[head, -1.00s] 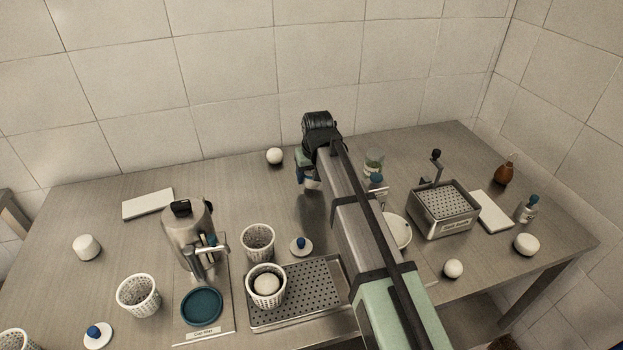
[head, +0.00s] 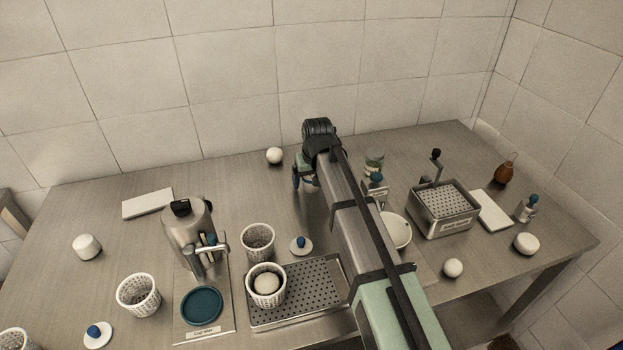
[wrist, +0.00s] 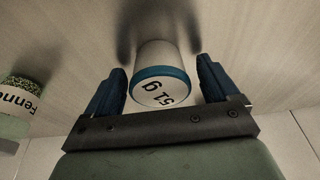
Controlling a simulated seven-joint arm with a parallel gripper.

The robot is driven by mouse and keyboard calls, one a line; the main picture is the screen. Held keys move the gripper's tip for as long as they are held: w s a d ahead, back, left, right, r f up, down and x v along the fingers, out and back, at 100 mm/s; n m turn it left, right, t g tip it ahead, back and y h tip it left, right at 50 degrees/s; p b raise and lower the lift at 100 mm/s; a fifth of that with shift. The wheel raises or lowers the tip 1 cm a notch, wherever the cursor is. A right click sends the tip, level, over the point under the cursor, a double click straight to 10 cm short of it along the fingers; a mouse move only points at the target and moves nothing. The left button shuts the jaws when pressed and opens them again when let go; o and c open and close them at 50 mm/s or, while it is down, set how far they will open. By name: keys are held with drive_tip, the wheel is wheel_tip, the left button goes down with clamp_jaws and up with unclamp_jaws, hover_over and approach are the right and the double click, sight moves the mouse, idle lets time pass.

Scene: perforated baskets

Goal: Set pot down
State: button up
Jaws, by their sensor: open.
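The pot (wrist: 160,68) is a small pale cylinder with a blue band near its lettered end. In the wrist view it sits between the two blue fingers of my gripper (wrist: 165,88), its far end seeming to meet the tabletop, with dark shadows around it. The fingers are open, with a gap visible on each side of the pot. In the head view my gripper (head: 304,178) is low over the back middle of the table, and the pot is hidden there behind the gripper and arm.
A jar of green contents lettered "Fenn..." (wrist: 18,100) stands to the left in the wrist view. On the steel table (head: 235,200) are a white ball (head: 274,155), a perforated basket (head: 258,240), a drip tray (head: 315,284) and a grater-like box (head: 443,222). The back left has free room.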

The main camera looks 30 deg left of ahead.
drive_tip(key=v, duration=1.2)
drive_tip(key=shift+r, duration=0.1)
